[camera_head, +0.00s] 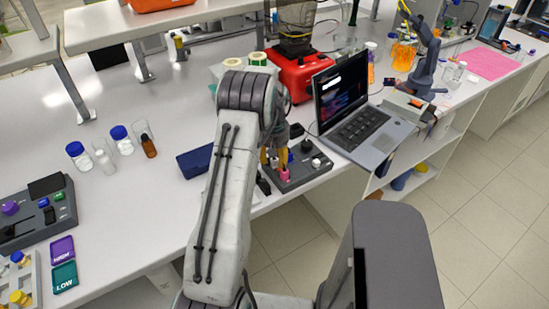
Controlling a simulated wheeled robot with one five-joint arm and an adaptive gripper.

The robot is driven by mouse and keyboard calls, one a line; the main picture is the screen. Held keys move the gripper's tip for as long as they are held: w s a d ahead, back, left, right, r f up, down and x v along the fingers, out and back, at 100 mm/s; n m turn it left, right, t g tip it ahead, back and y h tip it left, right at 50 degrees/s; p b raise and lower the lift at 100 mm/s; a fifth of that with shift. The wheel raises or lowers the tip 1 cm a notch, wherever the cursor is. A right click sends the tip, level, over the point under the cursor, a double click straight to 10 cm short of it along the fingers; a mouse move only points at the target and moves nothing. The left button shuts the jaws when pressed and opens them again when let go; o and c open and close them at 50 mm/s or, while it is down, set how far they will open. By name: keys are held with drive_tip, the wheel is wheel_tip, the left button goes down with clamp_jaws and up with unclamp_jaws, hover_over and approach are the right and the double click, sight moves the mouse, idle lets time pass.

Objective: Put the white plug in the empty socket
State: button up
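A dark grey rig (302,177) lies on the bench just beyond my arm, near the bench's front edge. A small white piece (316,163) shows at its right end and may be the white plug; it is too small to be sure. A pink piece (285,174), a blue piece and a black knob (306,146) also show on the rig. I cannot make out the empty socket.
An open laptop (361,126) stands right of the rig, and a red machine (299,79) behind it. A dark blue box (195,161) lies to the left. Several bottles, a control box (35,213) and HIGH (62,250) and LOW (64,277) cards are further left.

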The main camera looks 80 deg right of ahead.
drive_tip(key=shift+o, duration=0.7)
wheel_tip(320, 180, up, 12)
drive_tip(key=shift+a, duration=0.3)
idle(0.6)
